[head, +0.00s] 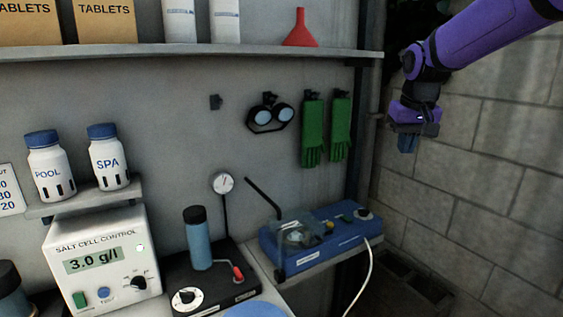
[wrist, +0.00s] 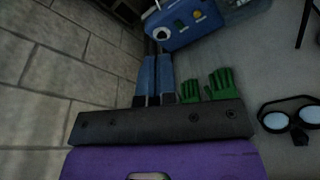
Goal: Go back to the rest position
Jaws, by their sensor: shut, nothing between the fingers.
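My gripper (head: 407,143) is at the end of my purple arm, at the upper right of the head view. It hangs in front of the block wall, to the right of the green gloves (head: 312,134), and points down. In the wrist view its two blue fingers (wrist: 154,78) lie close together, shut with nothing between them. The gripper appears apart from everything around it.
A blue device (head: 318,237) with a white cable is below left of my gripper. Goggles (head: 269,117) hang on the panel. A shelf (head: 200,50) holds a red funnel (head: 300,31). The salt cell control box (head: 100,262) is at lower left. The block wall (head: 480,170) is right.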

